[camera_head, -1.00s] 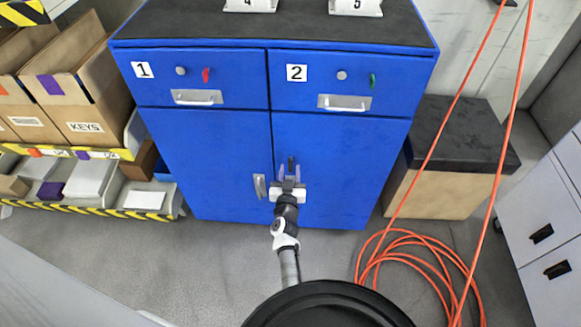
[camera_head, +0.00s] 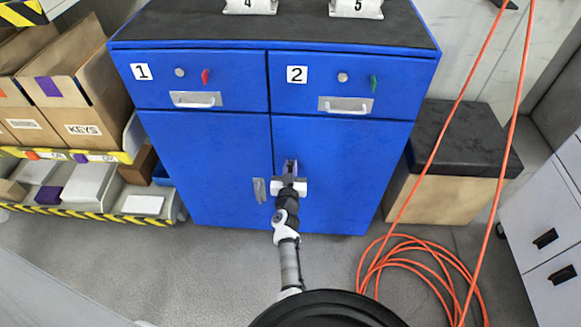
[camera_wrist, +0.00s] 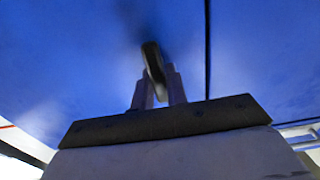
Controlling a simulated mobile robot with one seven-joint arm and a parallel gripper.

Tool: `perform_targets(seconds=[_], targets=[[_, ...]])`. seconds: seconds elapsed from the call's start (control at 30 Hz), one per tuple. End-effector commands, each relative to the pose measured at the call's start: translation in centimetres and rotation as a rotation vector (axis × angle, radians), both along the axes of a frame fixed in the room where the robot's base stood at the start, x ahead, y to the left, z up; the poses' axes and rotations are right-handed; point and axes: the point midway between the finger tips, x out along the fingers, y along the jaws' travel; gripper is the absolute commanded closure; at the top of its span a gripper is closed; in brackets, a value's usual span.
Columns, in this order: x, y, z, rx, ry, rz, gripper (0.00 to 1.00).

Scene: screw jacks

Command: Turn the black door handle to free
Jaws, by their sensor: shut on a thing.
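The black door handle (camera_wrist: 152,58) shows in the wrist view as a narrow dark bar, nearly upright and leaning slightly. My gripper (camera_wrist: 158,88) is shut on it, with one finger on each side of its lower part. In the head view my gripper (camera_head: 290,171) is at the inner edge of the right lower door (camera_head: 345,170) of the blue cabinet. It hides most of the handle there. Both lower doors look closed.
A silver handle (camera_head: 259,190) on the left lower door is just left of my gripper. Drawers 1 and 2 above are closed. An orange cable (camera_head: 415,265) lies coiled on the floor at right. Shelves with boxes (camera_head: 75,105) stand at left.

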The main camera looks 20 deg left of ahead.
Motion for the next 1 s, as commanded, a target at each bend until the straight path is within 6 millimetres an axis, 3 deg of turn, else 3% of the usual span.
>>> perform_targets(seconds=[0.47,1.0], targets=[[0.05,-0.20,-0.01,0.133,0.037,-0.001,1.00],[0.17,-0.64,-0.30,0.607,0.175,0.000,1.00]])
